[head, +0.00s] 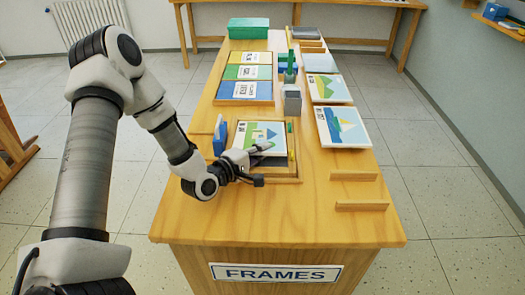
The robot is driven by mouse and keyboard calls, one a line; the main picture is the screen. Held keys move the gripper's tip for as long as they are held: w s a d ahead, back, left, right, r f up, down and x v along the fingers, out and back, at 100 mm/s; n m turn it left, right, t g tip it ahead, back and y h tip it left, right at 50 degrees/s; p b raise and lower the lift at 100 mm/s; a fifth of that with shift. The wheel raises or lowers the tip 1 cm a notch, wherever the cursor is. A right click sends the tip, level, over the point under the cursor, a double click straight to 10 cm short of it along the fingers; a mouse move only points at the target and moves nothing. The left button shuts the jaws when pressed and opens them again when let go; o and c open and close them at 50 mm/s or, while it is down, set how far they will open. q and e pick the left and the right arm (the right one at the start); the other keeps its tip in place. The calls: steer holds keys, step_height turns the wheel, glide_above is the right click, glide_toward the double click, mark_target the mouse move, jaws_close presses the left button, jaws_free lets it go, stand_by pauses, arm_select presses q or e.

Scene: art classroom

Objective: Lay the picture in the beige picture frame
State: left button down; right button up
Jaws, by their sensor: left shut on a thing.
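The picture (258,134), a white card with a green, yellow and blue landscape, is over the beige picture frame (296,160) on the near middle of the table. My left gripper (257,165) is at the picture's near edge and shut on it. The frame's right and near rims show beside the picture, with a dark strip of its inside at the near end. The gripper hides part of the picture's near edge and the frame's near left corner. I cannot tell whether the picture touches the frame's bottom. My right gripper is out of view.
A blue upright object (220,136) stands close left of the frame. A grey holder (291,100) stands behind it. The table's near left is clear.

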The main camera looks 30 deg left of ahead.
arm_select(q)
steer(key=c, duration=1.2)
jaws_free()
steer(key=v, duration=0.6)
steer(key=shift+a, duration=0.15)
steer(key=shift+s+r, duration=0.15)
steer(key=shift+s, duration=0.6)
